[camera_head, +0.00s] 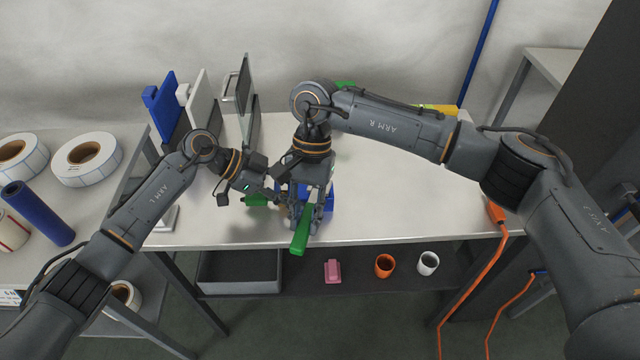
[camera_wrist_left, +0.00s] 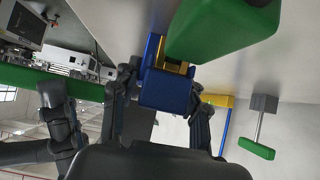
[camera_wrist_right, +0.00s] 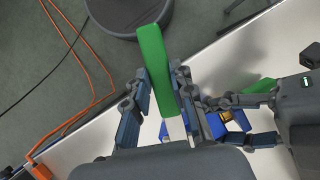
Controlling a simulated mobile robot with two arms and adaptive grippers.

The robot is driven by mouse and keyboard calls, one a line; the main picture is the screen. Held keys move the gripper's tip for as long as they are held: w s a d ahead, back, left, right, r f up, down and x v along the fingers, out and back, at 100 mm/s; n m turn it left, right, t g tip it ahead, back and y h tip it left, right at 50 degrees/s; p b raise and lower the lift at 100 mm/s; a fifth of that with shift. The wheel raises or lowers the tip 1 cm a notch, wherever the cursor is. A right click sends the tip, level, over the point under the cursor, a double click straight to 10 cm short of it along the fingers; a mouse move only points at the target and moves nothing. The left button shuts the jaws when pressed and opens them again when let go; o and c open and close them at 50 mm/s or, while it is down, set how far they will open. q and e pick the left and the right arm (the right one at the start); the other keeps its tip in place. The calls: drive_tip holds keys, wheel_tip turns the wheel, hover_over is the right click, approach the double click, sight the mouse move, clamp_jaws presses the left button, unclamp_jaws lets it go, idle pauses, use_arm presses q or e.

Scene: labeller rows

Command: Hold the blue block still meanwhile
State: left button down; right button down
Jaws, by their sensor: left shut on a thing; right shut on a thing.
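The blue block (camera_wrist_left: 165,92) has a yellow part at its upper side and sits between the fingers of my left gripper (camera_wrist_left: 160,85), which is shut on it. In the head view a blue part (camera_head: 327,196) shows behind my right gripper (camera_head: 302,215), which hides much of it. My right gripper is shut on a long green bar (camera_wrist_right: 155,62), which sticks out past the fingertips. In the head view the bar (camera_head: 301,238) points towards the table's front edge.
Another green piece (camera_head: 257,200) lies beneath my left gripper. An upright blue panel (camera_head: 160,108) is at the back left. A grey bin (camera_head: 240,272), an orange cup (camera_head: 384,266) and a white cup (camera_head: 428,263) are below. The table's right middle is clear.

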drive_tip(key=shift+w+a+m+y, duration=0.35)
drive_tip(key=shift+a+m, duration=0.4)
drive_tip(key=shift+m, duration=0.15)
drive_tip(key=shift+w+a, duration=0.1)
drive_tip(key=shift+a, duration=0.05)
drive_tip(key=shift+d, duration=0.2)
drive_tip(key=shift+s, duration=0.2)
drive_tip(key=shift+s+a, duration=0.3)
drive_tip(key=shift+s, duration=0.4)
drive_tip(key=shift+s+a, duration=0.3)
drive_tip(key=shift+s, duration=0.35)
drive_tip(key=shift+s+a, duration=0.3)
drive_tip(key=shift+s, duration=0.4)
drive_tip(key=shift+s+d+n+h, duration=0.2)
drive_tip(key=shift+d+n+h, duration=0.05)
drive_tip(key=shift+d+n, duration=0.4)
drive_tip(key=shift+s+d+n+h, duration=0.25)
drive_tip(key=shift+d+n, duration=0.3)
drive_tip(key=shift+d, duration=0.25)
drive_tip(key=shift+s+d+n+h, duration=0.15)
drive_tip(key=shift+d+n+h, duration=0.1)
drive_tip(key=shift+d+n, duration=0.4)
